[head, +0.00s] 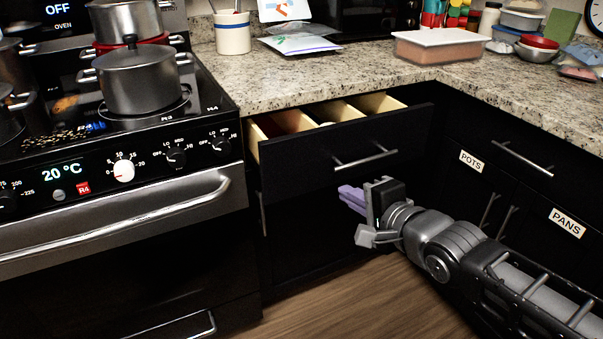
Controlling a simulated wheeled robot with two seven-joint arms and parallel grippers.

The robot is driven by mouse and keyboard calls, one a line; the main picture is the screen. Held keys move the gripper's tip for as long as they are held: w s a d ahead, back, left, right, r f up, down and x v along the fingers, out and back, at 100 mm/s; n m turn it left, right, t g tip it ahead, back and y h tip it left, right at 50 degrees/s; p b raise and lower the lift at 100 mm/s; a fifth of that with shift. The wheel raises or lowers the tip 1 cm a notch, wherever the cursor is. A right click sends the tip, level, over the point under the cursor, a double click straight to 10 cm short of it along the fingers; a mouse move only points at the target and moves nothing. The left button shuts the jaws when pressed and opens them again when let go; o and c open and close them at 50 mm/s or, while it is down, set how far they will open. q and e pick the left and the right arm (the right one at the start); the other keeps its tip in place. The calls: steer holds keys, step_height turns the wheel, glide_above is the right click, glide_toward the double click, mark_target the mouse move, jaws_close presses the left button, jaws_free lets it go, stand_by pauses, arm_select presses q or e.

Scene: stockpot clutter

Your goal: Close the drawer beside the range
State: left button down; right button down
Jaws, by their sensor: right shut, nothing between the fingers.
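The drawer (335,160) beside the range is black with a silver bar handle (365,158). It stands partly open, pulled out from under the granite counter, and its light wooden inside with dividers shows from above. My right gripper (350,197) comes in from the right and is just below the drawer front's handle. Its purple-tipped fingers are shut and empty, pointing left. I cannot tell from this view whether it touches the drawer front. My left gripper is not in view.
The range (120,170) stands left of the drawer, with pots (140,80) on top. Cabinets with labels "POTS" (471,161) and "PANS" (568,222) are at the right. The counter (310,85) holds a crock (233,33) and a lidded container (440,47). Wooden floor (370,305) is open below.

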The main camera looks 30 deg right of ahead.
steer(key=shift+w, duration=0.2)
stand_by(0.3)
steer(key=p, duration=0.5)
glide_toward(308, 168)
steer(key=b+x, duration=0.1)
steer(key=x, duration=0.1)
steer(key=b+x, duration=0.1)
steer(key=x, duration=0.2)
steer(key=shift+w+f, duration=0.2)
steer(key=shift+f, duration=0.1)
steer(key=shift+w+r+b, duration=0.1)
steer(key=shift+w+b, duration=0.2)
steer(key=shift+w, duration=0.2)
